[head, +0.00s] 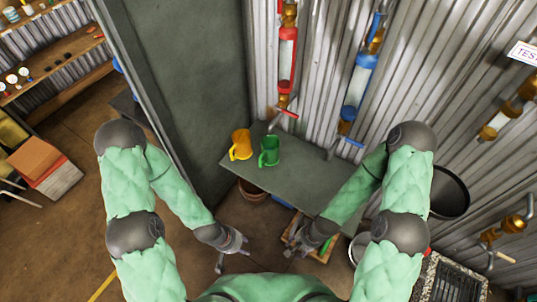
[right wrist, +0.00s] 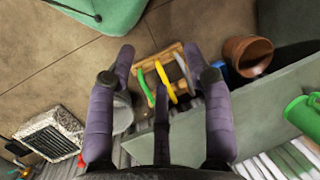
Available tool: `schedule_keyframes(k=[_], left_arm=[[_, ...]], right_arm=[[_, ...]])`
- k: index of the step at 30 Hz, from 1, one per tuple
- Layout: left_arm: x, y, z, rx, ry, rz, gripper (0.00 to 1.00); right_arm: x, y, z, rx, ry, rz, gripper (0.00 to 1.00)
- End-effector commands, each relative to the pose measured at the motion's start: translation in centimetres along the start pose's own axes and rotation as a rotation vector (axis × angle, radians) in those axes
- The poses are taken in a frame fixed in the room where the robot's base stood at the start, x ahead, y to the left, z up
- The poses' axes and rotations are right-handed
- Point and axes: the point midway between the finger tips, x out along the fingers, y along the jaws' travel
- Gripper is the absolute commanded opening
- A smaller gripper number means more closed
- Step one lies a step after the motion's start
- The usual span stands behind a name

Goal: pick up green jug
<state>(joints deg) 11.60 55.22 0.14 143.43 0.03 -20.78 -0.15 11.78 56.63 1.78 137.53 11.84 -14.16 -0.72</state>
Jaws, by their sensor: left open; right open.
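The green jug (head: 269,151) stands upright on the grey table (head: 291,184), close to the corrugated wall. A yellow jug (head: 240,145) stands just to its left. In the right wrist view the green jug (right wrist: 303,114) shows at the right edge, partly cut off. My left gripper (head: 233,262) is open and empty, in front of the table and below its front edge in the picture. My right gripper (head: 293,248) is open and empty near the table's front right; its spread fingers (right wrist: 165,80) show in the right wrist view. Both grippers are apart from the jug.
A wooden crate (right wrist: 150,66) with coloured items lies on the floor below my right gripper. A terracotta pot (head: 252,191) is under the table edge. Red and blue valve pipes (head: 287,55) run down the wall behind the table.

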Motion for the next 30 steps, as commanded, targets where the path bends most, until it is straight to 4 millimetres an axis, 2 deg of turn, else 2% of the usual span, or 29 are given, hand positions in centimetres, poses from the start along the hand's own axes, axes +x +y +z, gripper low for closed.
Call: schedule_keyframes(k=[4,7,11,14,20,24,27,30], left_arm=[[0.4,-0.1,0.0,0.0,0.0,0.0,0.42],[0.6,-0.2,0.0,0.0,0.0,0.0,0.42],[0.8,-0.3,0.0,0.0,0.0,0.0,0.42],[1.0,-0.4,0.0,0.0,0.0,0.0,0.42],[1.4,-0.5,-0.1,0.0,0.0,0.0,0.42],[1.6,-0.6,-0.1,0.0,0.0,0.0,0.42],[1.8,-0.6,-0.1,0.0,0.0,0.0,0.42],[1.9,-0.7,-0.1,0.0,0.0,0.0,0.42]], right_arm=[[2.5,-0.2,-1.2,0.263,-0.089,0.021,0.51],[3.8,-1.5,-1.9,0.445,-0.152,0.002,0.51],[5.3,-4.2,-3.6,0.681,-0.23,-0.067,0.51],[6.2,-6.9,-5.6,0.858,-0.284,-0.151,0.51],[6.9,-12.8,-12.0,1.184,-0.372,-0.4,0.51],[6.3,-16.3,-18.1,1.38,-0.411,-0.626,0.51],[5.3,-17.9,-22.3,1.488,-0.423,-0.79,0.51],[4.3,-18.7,-25.7,1.562,-0.426,-0.925,0.51]])
